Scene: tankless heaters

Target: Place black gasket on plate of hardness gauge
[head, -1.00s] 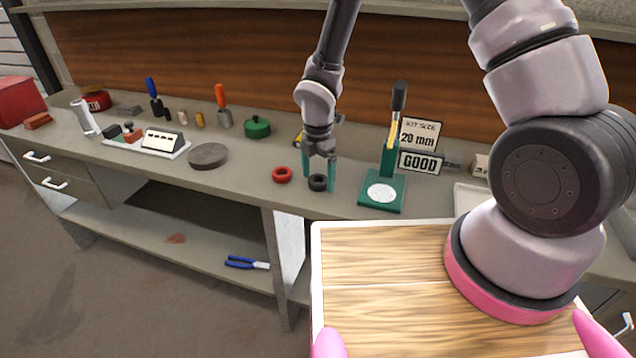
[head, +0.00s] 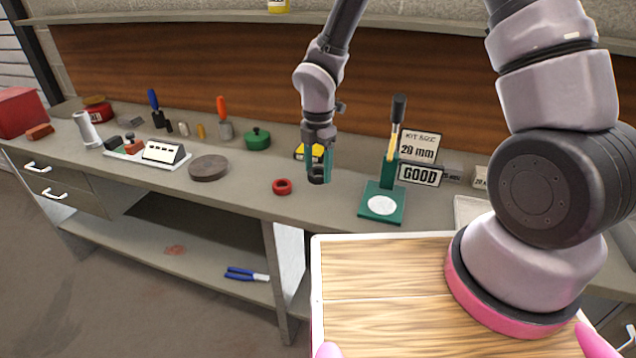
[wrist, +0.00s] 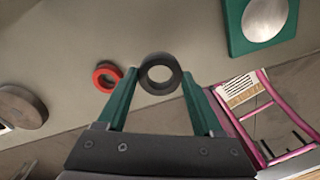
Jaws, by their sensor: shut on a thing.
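The black gasket (head: 316,174) is a thick ring held between the fingers of my gripper (head: 318,170), a little above the bench. In the wrist view the black gasket (wrist: 160,74) shows at the tips of the green fingers, with my gripper (wrist: 158,88) shut on it. The hardness gauge (head: 391,168) is a green stand with a black-topped lever, to the right of my gripper. Its round pale plate (head: 382,205) is bare. The plate (wrist: 265,18) also shows at the upper right of the wrist view, apart from the gasket.
A red gasket (head: 282,187) lies on the bench left of my gripper. Signs reading "GOOD" (head: 419,174) and "KIT SIZE 20 mm" (head: 418,147) stand behind the gauge. A grey disc (head: 209,168) and a green lidded pot (head: 257,139) are farther left. The bench between gripper and gauge is clear.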

